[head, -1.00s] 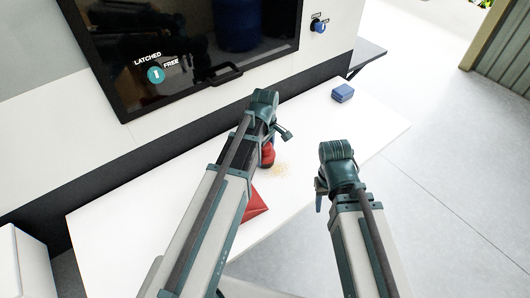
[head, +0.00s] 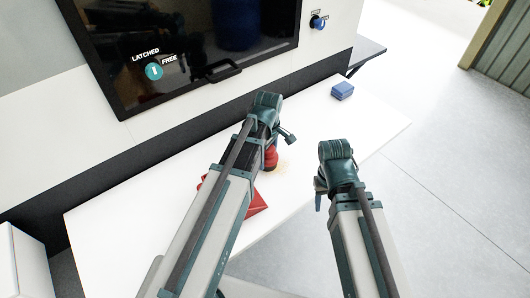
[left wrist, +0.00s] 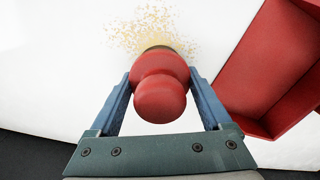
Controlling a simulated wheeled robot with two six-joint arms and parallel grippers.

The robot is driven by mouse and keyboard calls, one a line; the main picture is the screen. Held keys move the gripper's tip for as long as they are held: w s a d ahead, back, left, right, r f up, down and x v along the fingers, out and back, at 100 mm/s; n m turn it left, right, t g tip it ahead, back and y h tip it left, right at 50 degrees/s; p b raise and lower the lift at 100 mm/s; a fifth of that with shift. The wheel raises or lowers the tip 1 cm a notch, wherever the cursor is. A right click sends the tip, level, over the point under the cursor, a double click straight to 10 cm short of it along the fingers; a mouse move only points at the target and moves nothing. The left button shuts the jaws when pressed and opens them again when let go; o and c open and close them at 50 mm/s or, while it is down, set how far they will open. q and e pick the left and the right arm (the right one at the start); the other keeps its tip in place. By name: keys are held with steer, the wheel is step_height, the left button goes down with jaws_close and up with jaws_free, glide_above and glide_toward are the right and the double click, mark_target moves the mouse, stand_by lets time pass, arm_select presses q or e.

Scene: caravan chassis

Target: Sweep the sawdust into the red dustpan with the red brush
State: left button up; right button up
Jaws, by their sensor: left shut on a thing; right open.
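The red brush (head: 271,158) stands on the white table with its round red knob up. My left gripper (left wrist: 160,88) is shut on it, one finger on each side in the left wrist view. The sawdust (head: 285,167) is a thin tan patch beside the brush. In the left wrist view the sawdust (left wrist: 150,25) fans out beyond the brush's base and touches it. The red dustpan (head: 257,202) lies on the table, partly hidden by my left arm; the left wrist view shows the dustpan (left wrist: 268,65) at right. My right gripper (head: 318,196) is open and empty near the table's front edge.
A blue block (head: 342,91) lies at the far right end of the white table (head: 110,225). A dark panel with a black handle (head: 224,71) is on the wall behind.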

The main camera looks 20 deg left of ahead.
arm_select(q)
steer(key=shift+s+d, duration=0.5)
steer(key=shift+d, duration=0.05)
steer(key=shift+d, duration=0.1)
steer(key=shift+s+d+f, duration=0.1)
steer(key=shift+s+d, duration=0.9)
steer(key=shift+d, duration=0.15)
steer(key=shift+d, duration=0.1)
steer(key=shift+s+d, duration=1.05)
steer(key=shift+d, duration=0.25)
steer(key=shift+w+d, duration=0.6)
steer(key=shift+w, duration=0.2)
steer(key=shift+w+a, duration=0.1)
